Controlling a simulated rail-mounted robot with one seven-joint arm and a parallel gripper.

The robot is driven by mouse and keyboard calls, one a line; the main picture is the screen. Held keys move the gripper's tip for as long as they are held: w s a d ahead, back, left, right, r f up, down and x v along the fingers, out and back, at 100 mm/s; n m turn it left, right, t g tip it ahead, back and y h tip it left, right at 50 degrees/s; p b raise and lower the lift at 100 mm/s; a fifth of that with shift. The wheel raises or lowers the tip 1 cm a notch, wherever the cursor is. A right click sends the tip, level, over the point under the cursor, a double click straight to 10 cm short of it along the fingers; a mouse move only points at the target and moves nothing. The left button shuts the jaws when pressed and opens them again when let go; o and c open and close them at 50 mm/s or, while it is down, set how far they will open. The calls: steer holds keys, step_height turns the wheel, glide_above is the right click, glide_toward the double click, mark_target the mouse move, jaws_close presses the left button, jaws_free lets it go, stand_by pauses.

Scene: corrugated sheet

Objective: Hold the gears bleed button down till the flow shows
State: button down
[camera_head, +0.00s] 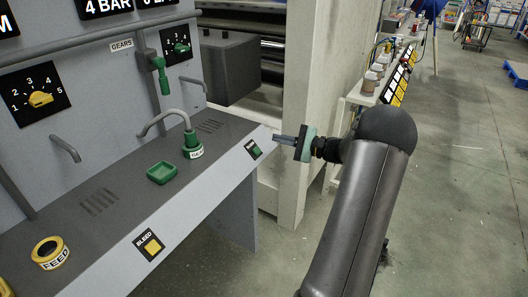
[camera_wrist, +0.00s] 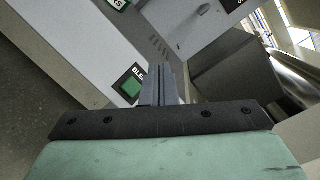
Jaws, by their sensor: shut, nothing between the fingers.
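The gears bleed button is a green square on a black plate (camera_head: 254,149) on the sloped front face of the grey console, near its right end. It also shows in the wrist view (camera_wrist: 131,87), just left of the fingers, with part of a BLEED label above it. My gripper (camera_head: 277,138) is shut and empty. It is to the right of the button in the head view, and its fingertips (camera_wrist: 158,68) appear apart from it. A green fitting with a white label (camera_head: 193,146) stands on the console, with a curved grey pipe above it.
A yellow BLEED button (camera_head: 152,246) sits further left on the same face. A green tray (camera_head: 162,172), a yellow FEED ring (camera_head: 49,252) and a GEARS sign (camera_head: 122,45) with a green valve handle (camera_head: 161,76) are nearby. A pale post (camera_head: 310,110) stands behind my gripper.

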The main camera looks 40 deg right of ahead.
mark_target(255, 148)
steer(key=shift+s+d, duration=0.15)
steer(key=shift+d, duration=0.35)
steer(key=w+a+f+b, duration=0.2)
steer(key=w+f+b, duration=0.2)
steer(key=w+f, duration=0.2)
steer(key=shift+a+f, duration=0.15)
stand_by(0.3)
stand_by(1.9)
steer(key=shift+w+a+f+b, duration=0.1)
steer(key=shift+w+f+b, duration=0.1)
steer(key=shift+f+b, duration=0.15)
steer(key=shift+w+a+f+b, duration=0.15)
steer(key=shift+w+f+b, duration=0.1)
steer(key=shift+w+b, duration=0.05)
stand_by(1.8)
